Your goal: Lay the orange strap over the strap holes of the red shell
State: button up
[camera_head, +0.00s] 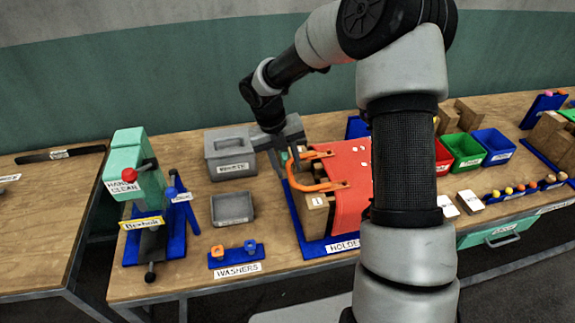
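The red shell (351,170) is draped over a wooden block in the blue holder, and my arm hides its right part. The orange strap (318,187) is a U shape at the left side of the shell. Its two ends reach over the shell's left edge, and its bend points left. My gripper (289,163) is at this bend, with its fingers on either side of it, and appears shut on the strap. Whether the strap's ends sit exactly over the strap holes is too small to tell.
A green hand press (137,167) stands at left. A lidded grey bin (229,154), an open grey tray (232,209) and a blue washer stand (236,257) lie between it and the blue holder (309,246). Green (463,148) and blue (493,145) bins stand at right.

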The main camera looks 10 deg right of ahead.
jog(key=v, duration=1.7)
jog(key=s+d+r+m+t+y, duration=0.1)
jog(key=s+d+r+m+t, duration=0.1)
jog(key=s+m, duration=1.1)
jog(key=s+d+r+m+t+y, duration=0.1)
jog(key=s+d+r+m+t, duration=0.1)
jog(key=s+m, duration=1.1)
notch_tip(320, 180, up, 2)
jog(key=m+t, duration=0.1)
jog(key=m, duration=0.9)
jog(key=shift+t+y, duration=0.3)
